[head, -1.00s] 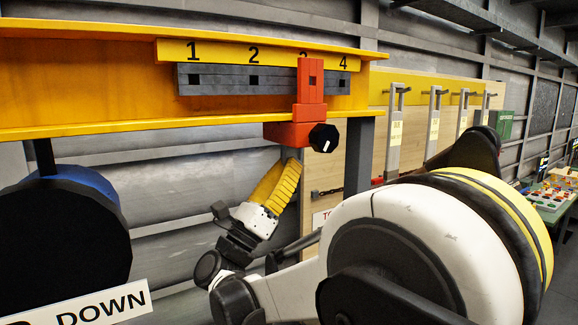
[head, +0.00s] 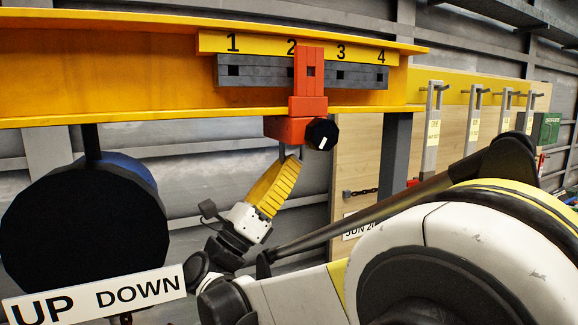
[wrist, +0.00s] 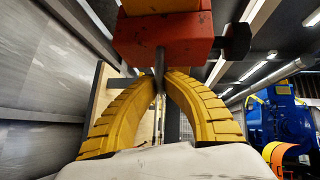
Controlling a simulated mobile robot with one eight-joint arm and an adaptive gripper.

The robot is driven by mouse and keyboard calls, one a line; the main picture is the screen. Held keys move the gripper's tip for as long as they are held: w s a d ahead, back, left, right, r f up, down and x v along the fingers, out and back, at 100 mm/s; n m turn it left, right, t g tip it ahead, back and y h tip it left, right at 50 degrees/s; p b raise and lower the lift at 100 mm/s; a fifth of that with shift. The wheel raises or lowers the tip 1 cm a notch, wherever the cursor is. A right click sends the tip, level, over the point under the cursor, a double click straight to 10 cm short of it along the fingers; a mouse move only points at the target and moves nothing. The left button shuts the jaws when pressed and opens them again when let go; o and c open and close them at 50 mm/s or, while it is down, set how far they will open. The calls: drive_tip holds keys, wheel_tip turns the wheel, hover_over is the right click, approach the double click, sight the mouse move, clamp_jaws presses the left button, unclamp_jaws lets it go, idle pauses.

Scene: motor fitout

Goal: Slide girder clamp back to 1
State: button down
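The red girder clamp (head: 309,103) hangs on the yellow girder (head: 120,72), in front of the grey slotted bar (head: 258,72). My gripper (head: 291,160) has yellow fingers, which close around this stem from both sides (wrist: 160,82). The exact contact is partly hidden.
Mark 1 (head: 233,42) is at the left, with open bar between it and the clamp. A black and blue drum (head: 85,215) hangs below the girder at left, above an UP DOWN sign (head: 95,298). A grey post (head: 394,150) stands right of the clamp.

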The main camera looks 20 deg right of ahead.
drive_tip(key=c, duration=1.5)
unclamp_jaws()
drive_tip(key=v, duration=1.2)
drive_tip(key=shift+d, duration=0.1)
